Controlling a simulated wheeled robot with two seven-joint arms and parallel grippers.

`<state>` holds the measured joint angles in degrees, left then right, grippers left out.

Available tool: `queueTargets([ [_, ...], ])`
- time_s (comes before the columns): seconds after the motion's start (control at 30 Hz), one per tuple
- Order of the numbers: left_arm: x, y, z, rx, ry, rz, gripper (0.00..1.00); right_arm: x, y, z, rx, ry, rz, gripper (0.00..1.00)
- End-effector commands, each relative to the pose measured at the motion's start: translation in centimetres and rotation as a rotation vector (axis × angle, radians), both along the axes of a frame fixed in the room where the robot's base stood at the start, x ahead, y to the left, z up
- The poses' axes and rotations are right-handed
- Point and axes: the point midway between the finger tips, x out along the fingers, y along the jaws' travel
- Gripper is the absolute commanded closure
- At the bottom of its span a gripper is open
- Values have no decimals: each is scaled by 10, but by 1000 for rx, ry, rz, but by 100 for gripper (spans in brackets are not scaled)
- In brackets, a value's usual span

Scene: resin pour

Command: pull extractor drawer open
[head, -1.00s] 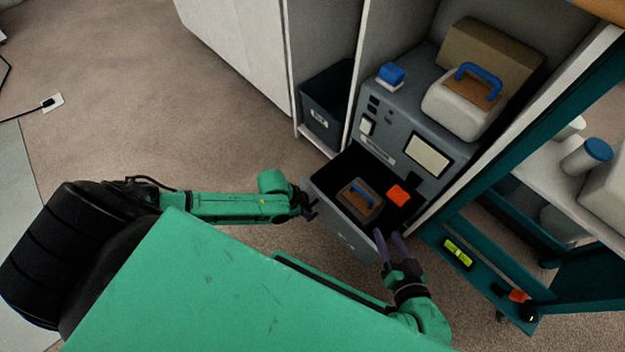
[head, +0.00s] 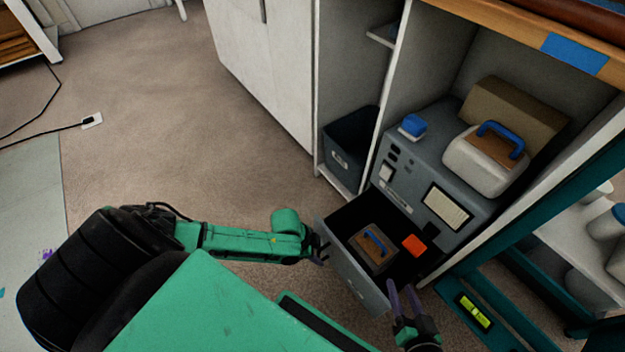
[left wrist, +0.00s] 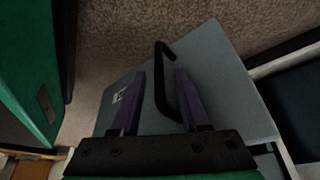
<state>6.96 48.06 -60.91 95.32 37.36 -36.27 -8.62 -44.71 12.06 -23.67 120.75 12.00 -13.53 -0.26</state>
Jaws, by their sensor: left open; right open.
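The grey extractor drawer (head: 352,270) stands open at the bottom of the grey extractor unit (head: 425,165). Inside it lie a brown block with a blue handle (head: 374,248) and an orange block (head: 414,245). My left gripper (head: 322,252) is at the left part of the drawer front. In the left wrist view its open purple fingers (left wrist: 158,80) are on either side of the black drawer handle (left wrist: 162,85); I cannot tell if they touch it. My right gripper (head: 404,292) is open by the right front corner of the drawer, holding nothing I can see.
A white container with a blue handle (head: 487,160) and a blue-topped item (head: 412,127) sit on the unit. A dark bin (head: 350,150) stands in the left bay. A teal cart (head: 545,275) is close on the right.

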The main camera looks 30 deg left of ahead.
Motion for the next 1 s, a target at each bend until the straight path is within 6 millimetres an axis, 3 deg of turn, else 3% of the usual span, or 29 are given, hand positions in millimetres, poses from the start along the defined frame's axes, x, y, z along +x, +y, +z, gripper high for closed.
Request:
queueTargets([
  [0.17,-5,9,29,2,0,-1,55,5,-11,20,-69,74,20,50],
  [0.47,-14,22,65,3,1,0,55,1,-49,36,-243,287,50,50],
  [0.8,-26,40,117,3,1,0,55,-34,-113,78,-441,610,31,50],
  [1.0,-30,45,130,2,1,0,55,-52,-134,93,-492,726,16,50],
])
